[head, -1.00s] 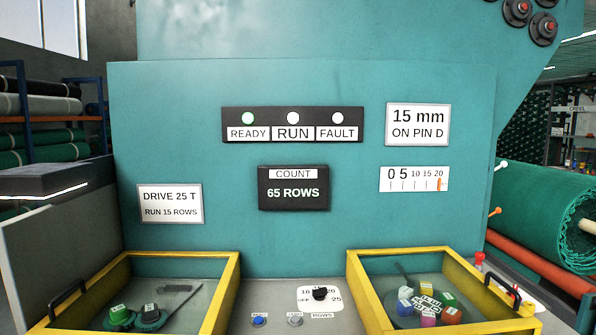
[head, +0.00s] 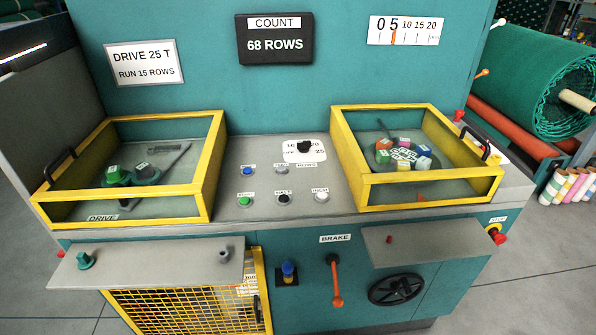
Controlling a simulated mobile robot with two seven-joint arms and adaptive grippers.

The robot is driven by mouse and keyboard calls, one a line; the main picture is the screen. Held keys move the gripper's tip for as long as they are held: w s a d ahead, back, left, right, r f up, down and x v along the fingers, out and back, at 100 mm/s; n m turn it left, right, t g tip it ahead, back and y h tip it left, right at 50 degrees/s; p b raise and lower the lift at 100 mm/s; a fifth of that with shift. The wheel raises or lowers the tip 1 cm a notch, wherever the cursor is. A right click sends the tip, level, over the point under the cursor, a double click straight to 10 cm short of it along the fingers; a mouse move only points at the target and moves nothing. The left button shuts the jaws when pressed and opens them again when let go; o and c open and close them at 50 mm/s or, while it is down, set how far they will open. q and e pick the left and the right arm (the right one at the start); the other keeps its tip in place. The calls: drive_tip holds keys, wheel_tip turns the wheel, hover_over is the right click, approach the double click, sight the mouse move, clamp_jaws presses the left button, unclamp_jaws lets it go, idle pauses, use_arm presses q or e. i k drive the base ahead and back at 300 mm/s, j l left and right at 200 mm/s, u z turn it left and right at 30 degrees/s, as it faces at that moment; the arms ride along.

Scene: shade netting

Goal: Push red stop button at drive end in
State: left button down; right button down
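A small red button (head: 60,253) shows at the far left end of the machine, below the yellow-framed box (head: 125,211) labelled DRIVE. Another red button (head: 499,238) on a yellow base sits at the right end under a STOP label. Neither of my grippers is in view.
A right shelf (head: 430,241) juts out above a black handwheel (head: 397,289). An orange brake lever (head: 336,285) hangs between them. The floor at left is clear.

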sight(498, 238)
drive_tip(key=z, duration=1.65)
